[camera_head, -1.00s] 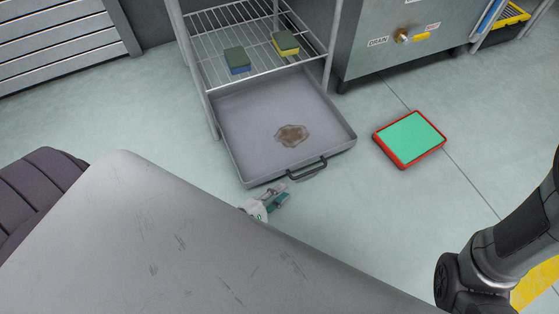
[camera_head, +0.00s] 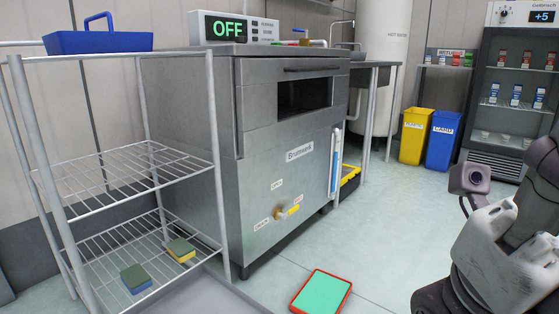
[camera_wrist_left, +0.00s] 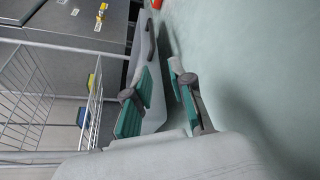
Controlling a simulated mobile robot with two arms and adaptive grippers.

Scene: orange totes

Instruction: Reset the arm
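My left gripper (camera_wrist_left: 163,103) shows in the left wrist view with its two green-padded fingers apart and nothing between them. Beyond it are the grey drawer tray with its dark handle (camera_wrist_left: 149,40) and the wire rack (camera_wrist_left: 25,95). The left gripper is out of the head view. My right arm (camera_head: 500,255) is at the lower right of the head view, with a wrist camera (camera_head: 470,178) on it. The right gripper's fingers do not show.
The wire rack (camera_head: 218,165) holds two sponges (camera_head: 136,278) and a blue tray (camera_head: 98,42). A steel machine (camera_head: 285,150) reads OFF. A red-edged green mat (camera_head: 321,292) lies on the floor. Yellow (camera_head: 414,136) and blue (camera_head: 442,139) bins stand behind open floor.

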